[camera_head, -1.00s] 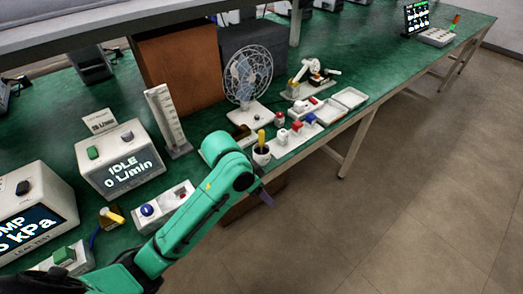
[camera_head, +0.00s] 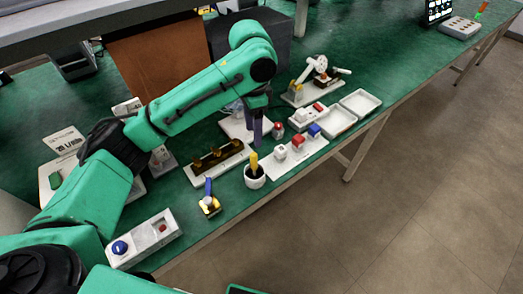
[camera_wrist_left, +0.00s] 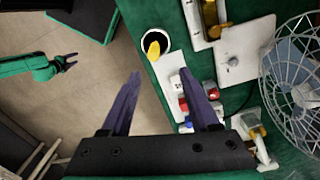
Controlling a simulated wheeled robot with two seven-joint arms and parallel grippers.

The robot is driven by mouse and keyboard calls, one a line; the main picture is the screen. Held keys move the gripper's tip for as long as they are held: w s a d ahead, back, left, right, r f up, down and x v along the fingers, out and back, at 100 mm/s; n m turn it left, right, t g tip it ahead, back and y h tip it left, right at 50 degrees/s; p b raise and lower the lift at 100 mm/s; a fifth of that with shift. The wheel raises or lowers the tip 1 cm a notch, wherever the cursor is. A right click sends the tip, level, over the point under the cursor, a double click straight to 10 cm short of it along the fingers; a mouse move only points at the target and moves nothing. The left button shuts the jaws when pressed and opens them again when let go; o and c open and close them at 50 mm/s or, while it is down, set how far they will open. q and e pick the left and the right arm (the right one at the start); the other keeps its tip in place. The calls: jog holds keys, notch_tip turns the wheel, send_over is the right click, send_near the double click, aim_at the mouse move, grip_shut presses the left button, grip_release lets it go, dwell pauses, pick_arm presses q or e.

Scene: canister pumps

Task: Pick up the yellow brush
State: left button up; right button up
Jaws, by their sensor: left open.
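The yellow brush (camera_head: 254,160) stands in a white cup (camera_head: 255,180) near the table's front edge, its yellow handle up. In the left wrist view the brush (camera_wrist_left: 154,48) and cup (camera_wrist_left: 165,36) lie just beyond my fingertips. My left gripper (camera_head: 257,138) points down above the table, behind the cup in the head view. In the left wrist view the left gripper (camera_wrist_left: 159,74) is open, with nothing between its fingers. My right gripper (camera_wrist_left: 70,62) shows small at the left of that view, away from the table, too small to judge.
White strips with red, white and blue blocks (camera_head: 298,142) lie right of the cup. Empty trays (camera_head: 360,102) and a fan (camera_wrist_left: 295,60) are near.

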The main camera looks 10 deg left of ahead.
aim_at(254, 165)
pick_arm(q)
jog(key=f, duration=0.2)
jog(key=s+f, duration=0.1)
jog(key=f, duration=0.1)
jog(key=s+f, duration=0.1)
jog(key=f, duration=0.2)
jog(key=shift+s+p, duration=0.2)
jog(key=shift+p, duration=0.15)
jog(key=f, duration=0.4)
jog(key=w+f+p, duration=0.1)
jog(key=f, duration=0.1)
jog(key=shift+f, duration=0.25)
grip_shut()
pick_arm(e)
jog(key=shift+s+r, duration=0.9)
jog(key=shift+s, duration=0.15)
